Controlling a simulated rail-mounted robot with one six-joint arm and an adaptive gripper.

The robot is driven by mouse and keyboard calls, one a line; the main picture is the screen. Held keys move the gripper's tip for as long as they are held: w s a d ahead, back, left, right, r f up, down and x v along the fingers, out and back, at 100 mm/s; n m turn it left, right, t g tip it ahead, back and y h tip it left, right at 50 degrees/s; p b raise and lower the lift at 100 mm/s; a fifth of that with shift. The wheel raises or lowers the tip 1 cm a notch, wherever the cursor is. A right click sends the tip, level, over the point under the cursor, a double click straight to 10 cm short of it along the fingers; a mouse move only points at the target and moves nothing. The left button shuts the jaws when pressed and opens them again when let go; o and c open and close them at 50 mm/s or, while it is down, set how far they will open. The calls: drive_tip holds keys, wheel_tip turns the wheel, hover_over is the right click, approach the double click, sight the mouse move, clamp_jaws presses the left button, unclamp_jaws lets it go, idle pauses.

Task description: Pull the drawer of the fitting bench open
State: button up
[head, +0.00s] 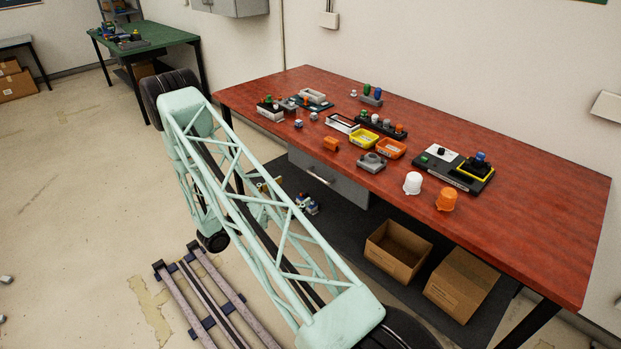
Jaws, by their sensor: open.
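The fitting bench (480,145) has a red-brown top and dark legs. Its grey drawer (345,187) hangs under the front edge, left of the middle, and looks shut. A pale bar handle (318,176) shows on the drawer front. My gripper (311,206) is small in view, below and slightly left of the handle, and apart from it in the picture. It is open and appears empty. My pale green lattice arm link crosses in front and hides part of my wrist and the left end of the drawer area.
Cardboard boxes (397,250) sit below, right of the drawer. A green table (150,38) stands at the back left.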

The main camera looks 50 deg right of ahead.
sight(317, 176)
drive_tip(key=shift+w+a+f, duration=0.1)
drive_tip(key=shift+w+f, duration=0.05)
drive_tip(key=shift+f, duration=0.2)
idle(0.3)
drive_tip(key=shift+s+d+b, duration=0.4)
drive_tip(key=shift+d, duration=1.85)
drive_tip(key=shift+s+d+b, duration=0.35)
drive_tip(key=shift+s+d, duration=0.1)
drive_tip(key=shift+d, duration=1.85)
drive_tip(key=shift+s+d+b, duration=0.4)
drive_tip(key=shift+d, duration=1.85)
drive_tip(key=shift+c, duration=0.9)
drive_tip(key=c, duration=0.9)
drive_tip(key=shift+a, duration=0.1)
